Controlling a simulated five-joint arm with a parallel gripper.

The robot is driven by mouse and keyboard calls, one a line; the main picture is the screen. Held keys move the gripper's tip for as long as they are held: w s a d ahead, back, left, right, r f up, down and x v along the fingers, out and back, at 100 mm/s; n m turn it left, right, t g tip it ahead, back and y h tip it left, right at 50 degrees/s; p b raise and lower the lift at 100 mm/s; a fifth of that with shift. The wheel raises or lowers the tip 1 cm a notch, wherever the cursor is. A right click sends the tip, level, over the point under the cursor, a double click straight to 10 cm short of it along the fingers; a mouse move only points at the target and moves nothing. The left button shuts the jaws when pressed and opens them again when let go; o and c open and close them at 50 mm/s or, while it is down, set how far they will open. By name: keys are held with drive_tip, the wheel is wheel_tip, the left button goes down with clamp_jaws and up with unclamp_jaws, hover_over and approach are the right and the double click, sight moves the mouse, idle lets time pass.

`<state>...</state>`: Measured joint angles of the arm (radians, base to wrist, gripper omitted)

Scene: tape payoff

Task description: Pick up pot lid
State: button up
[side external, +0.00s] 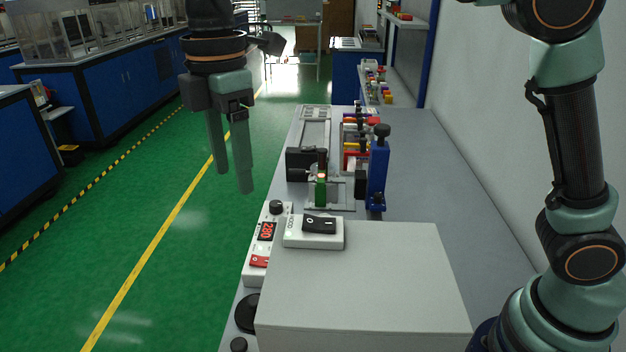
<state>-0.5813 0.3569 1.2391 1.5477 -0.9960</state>
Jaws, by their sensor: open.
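My gripper (233,180) hangs at the upper left with two grey-green fingers pointing down. The fingers are apart with nothing between them. It is in the air, left of the bench in the picture, with green floor behind it. I cannot identify a pot lid for certain. A dark round disc (246,314) at the lower left edge of the bench may be it; the white box partly hides it. A small black knob (238,345) shows just below the disc. My gripper is well above and apart from both.
A white box (365,290) with a rocker switch unit (314,232) fills the near bench. A controller (266,235) showing red digits stands left of it. A fixture with a blue upright (378,175) stands farther back. The right side of the bench (455,190) is clear.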

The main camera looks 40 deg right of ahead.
hover_over(253, 301)
wheel_tip(253, 301, down, 21)
drive_tip(key=shift+s+d+f, duration=0.1)
drive_tip(key=shift+d, duration=0.05)
drive_tip(key=shift+f, duration=2.7)
clamp_jaws()
